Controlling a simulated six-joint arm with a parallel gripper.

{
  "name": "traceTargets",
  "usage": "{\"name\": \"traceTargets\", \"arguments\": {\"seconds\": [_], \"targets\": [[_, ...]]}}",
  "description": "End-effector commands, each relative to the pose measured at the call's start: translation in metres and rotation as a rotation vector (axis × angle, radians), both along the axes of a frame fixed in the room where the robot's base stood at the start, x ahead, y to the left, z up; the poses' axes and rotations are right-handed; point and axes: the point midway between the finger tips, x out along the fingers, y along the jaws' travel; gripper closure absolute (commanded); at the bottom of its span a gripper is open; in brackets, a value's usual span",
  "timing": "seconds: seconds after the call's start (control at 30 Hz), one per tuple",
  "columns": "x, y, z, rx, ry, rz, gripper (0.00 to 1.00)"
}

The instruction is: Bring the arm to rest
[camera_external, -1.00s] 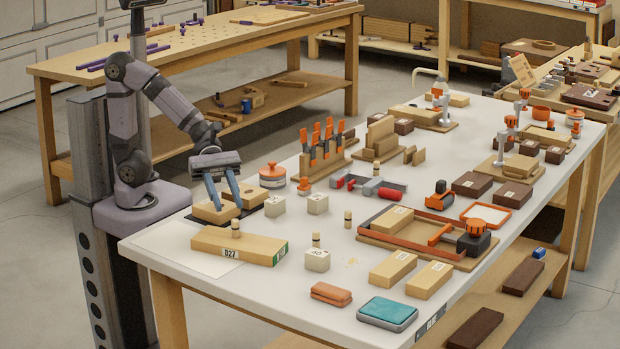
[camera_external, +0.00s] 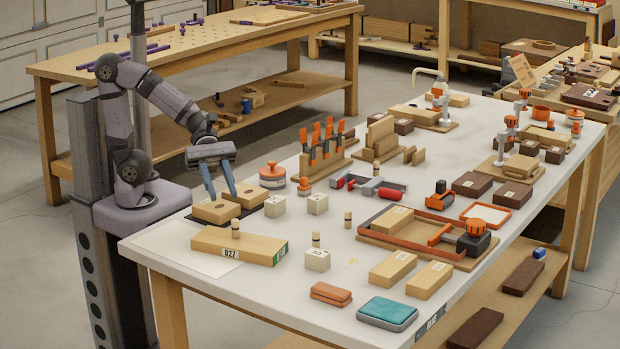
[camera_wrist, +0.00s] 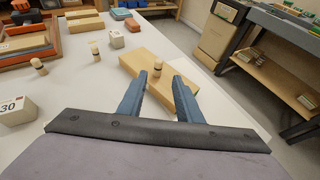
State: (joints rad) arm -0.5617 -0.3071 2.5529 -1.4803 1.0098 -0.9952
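The same long block (camera_external: 240,246), labelled 027, lies in front of my gripper in the external view.
White numbered cubes (camera_external: 318,204) and loose pegs stand right of my gripper. An orange-edged tray (camera_external: 416,228) and wooden blocks fill the bench middle. The bench's left front corner (camera_external: 150,246) is clear apart from a paper sheet.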

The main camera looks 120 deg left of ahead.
Motion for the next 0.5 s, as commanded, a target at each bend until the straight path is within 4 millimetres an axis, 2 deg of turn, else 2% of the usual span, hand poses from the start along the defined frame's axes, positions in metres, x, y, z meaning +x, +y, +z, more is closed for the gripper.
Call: {"name": "traceTargets", "arguments": {"seconds": [0.17,0.27,0.4,0.5], "targets": [[-0.014,-0.017,0.002,0.137,0.022,-0.136,0.68],[-0.032,-0.03,0.0,0.29,0.035,-0.296,0.68],[-0.068,-0.043,-0.003,0.56,0.024,-0.616,0.68],[-0.095,-0.042,-0.001,0.76,-0.012,-0.883,0.68]]}}
